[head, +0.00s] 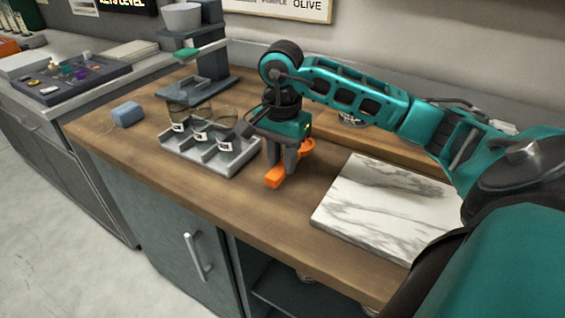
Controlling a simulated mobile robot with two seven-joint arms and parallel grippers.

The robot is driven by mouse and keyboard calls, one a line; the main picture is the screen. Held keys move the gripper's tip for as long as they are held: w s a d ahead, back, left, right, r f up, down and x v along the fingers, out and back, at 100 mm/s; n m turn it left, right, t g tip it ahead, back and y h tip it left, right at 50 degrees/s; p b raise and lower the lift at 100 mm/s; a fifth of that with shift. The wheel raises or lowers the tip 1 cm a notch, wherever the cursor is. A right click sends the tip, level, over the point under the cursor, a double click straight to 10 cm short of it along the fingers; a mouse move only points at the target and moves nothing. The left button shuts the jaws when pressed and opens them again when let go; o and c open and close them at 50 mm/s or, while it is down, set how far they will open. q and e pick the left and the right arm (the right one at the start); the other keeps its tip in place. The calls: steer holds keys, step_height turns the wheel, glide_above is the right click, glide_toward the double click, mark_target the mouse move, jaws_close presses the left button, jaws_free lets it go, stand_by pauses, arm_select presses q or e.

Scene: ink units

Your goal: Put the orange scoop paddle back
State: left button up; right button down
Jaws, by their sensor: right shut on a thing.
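The orange scoop paddle (275,179) is low over the wooden counter, just right of a grey compartment tray. My right gripper (281,167) points down and is shut on the paddle. Its fingers and palm hide the middle of the paddle, and an orange part also shows behind them. I cannot tell whether the paddle touches the counter. My left gripper is out of view.
The grey tray (238,163) holds labelled glass containers (201,134). A white marble slab (375,207) lies to the right. A blue block (127,114) and a dark stand machine (197,88) are at the left. The counter's front strip (225,191) is clear.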

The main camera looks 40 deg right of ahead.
steer(key=shift+f, duration=1.05)
steer(key=c, duration=0.9)
jaws_free()
steer(key=shift+f, duration=0.1)
step_height(320, 180, up, 12)
steer(key=p, duration=0.1)
steer(key=shift+a, duration=0.1)
